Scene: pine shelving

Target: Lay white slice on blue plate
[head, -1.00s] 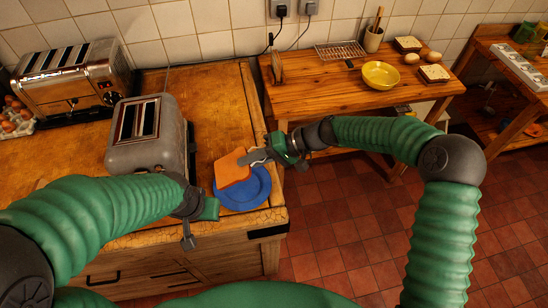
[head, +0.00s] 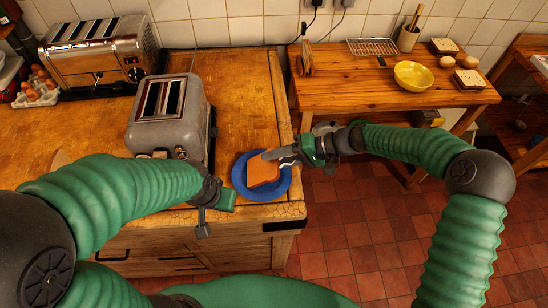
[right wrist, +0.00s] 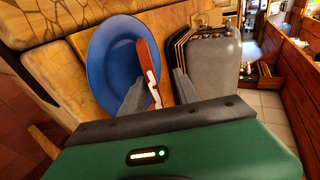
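The slice (head: 263,171) looks orange in the head view and overlaps the middle of the blue plate (head: 285,187). In the right wrist view the slice (right wrist: 148,68) shows nearly edge-on, orange-brown with a whitish edge, in front of the blue plate (right wrist: 108,60). My right gripper (right wrist: 160,84) has its fingers apart on either side of the slice, with a clear gap on the right. In the head view my right gripper (head: 278,156) is at the slice's upper right edge. Whether the slice lies fully flat is unclear. My left gripper (head: 205,222) hangs near the counter's front edge; its fingers are unclear.
A grey toaster (head: 170,118) stands left of the plate, close by. A chrome toaster (head: 100,55) and an egg carton (head: 38,90) are farther back left. A wooden table (head: 345,95) with a yellow bowl (head: 413,75) is back right, past a floor gap.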

